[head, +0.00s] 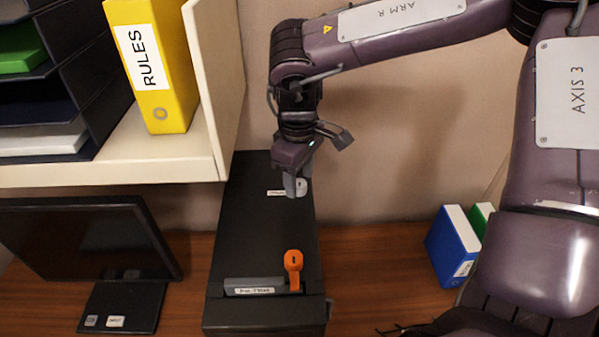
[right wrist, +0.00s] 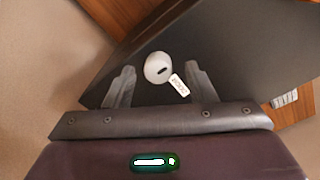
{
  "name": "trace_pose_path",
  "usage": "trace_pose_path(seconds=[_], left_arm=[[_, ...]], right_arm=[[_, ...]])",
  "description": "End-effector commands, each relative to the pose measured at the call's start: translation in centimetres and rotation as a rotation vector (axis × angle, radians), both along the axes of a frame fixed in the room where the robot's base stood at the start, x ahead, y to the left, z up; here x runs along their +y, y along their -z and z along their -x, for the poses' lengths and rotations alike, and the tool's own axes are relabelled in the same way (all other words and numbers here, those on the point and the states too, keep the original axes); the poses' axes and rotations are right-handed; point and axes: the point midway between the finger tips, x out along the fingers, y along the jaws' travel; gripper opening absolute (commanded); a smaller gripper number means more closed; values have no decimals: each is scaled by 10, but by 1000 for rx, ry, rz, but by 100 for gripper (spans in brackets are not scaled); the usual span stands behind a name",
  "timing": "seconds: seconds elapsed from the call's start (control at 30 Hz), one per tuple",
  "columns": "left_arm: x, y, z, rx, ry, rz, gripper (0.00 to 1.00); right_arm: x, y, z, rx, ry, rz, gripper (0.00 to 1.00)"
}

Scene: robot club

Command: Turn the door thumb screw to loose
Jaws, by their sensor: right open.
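A black box-shaped machine (head: 262,225) stands on the wooden desk. Near its back end is a pale round knob (head: 302,187) with a small white label (head: 274,193) beside it. I take this knob to be the thumb screw. In the right wrist view the knob (right wrist: 157,66) shows a dark slot, and its label (right wrist: 179,85) is too small to read. My right gripper (head: 294,186) is over the knob; in the wrist view its open fingers (right wrist: 160,76) lie on either side of the knob, apart from it. My left gripper is not in view.
An orange lever (head: 293,270) stands on the machine's front end beside a grey labelled bar (head: 255,286). A cream shelf (head: 190,162) with a yellow binder (head: 160,95) overhangs at left. A monitor (head: 85,240) is left; a blue binder (head: 455,247) is right.

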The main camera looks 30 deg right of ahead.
Motion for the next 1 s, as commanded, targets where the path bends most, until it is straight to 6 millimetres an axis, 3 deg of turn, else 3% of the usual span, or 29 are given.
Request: trace_pose_path(seconds=[0.2,0.43,0.8,1.0], left_arm=[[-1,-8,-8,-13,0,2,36],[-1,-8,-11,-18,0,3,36],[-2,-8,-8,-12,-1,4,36],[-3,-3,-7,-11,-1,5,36]], right_arm=[[-1,15,0,0,2,0,50],[-1,17,0,-1,1,0,50],[-1,16,0,-2,1,-1,6],[-1,17,-1,-3,-15,0,6]])
